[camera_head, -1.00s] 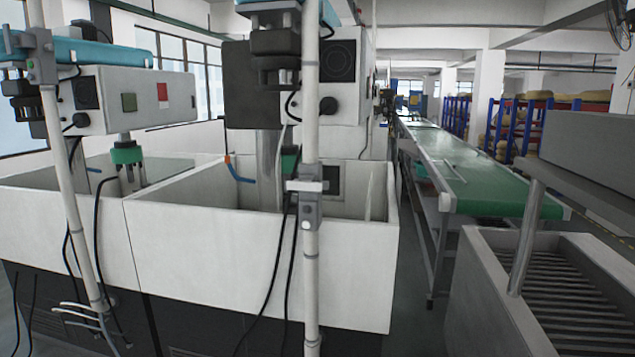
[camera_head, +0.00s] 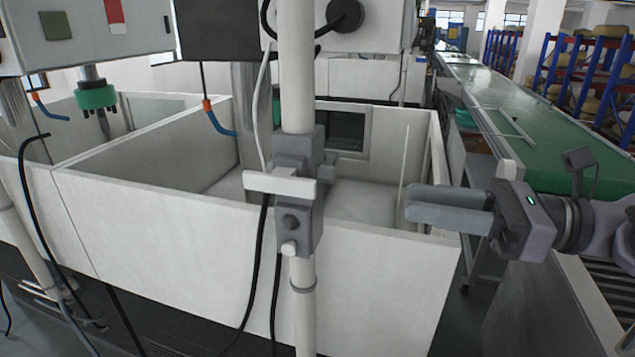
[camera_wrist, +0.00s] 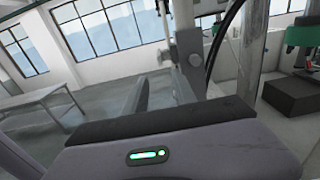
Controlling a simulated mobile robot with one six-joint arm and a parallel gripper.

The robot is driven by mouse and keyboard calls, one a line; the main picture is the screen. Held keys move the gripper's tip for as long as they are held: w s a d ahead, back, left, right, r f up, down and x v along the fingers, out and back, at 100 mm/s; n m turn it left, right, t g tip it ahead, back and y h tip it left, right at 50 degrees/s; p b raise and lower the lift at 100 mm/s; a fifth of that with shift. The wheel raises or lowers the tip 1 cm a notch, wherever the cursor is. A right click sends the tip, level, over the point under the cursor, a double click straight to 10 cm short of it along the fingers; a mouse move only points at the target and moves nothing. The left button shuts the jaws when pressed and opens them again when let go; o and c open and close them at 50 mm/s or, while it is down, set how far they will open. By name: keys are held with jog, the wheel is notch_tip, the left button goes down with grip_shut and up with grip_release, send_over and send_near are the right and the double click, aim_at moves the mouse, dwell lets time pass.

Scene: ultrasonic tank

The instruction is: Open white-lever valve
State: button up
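The white lever (camera_head: 280,185) lies crosswise on a grey valve body (camera_head: 300,215), which is mounted on an upright white pipe (camera_head: 297,80) in front of the tank. My gripper (camera_head: 409,203) is to the right of the valve, above the tank's front right corner, with its fingers pointing left. A gap shows between the two fingers, which are empty and apart from the lever. In the wrist view the valve (camera_wrist: 189,46) stands ahead, beyond the fingertips (camera_wrist: 157,88). The lever is hard to make out there.
The white tank (camera_head: 240,240) has open compartments behind the pipe. Black cables (camera_head: 262,260) hang by the valve. Another pipe (camera_head: 30,245) stands at the left. A green conveyor (camera_head: 545,130) runs along the right. Free air lies between gripper and valve.

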aim_at(316, 188)
jog(key=b+x, duration=0.2)
jog(key=x, duration=1.3)
jog(key=shift+s+f+b, duration=0.1)
jog(key=shift+b, duration=0.3)
grip_shut()
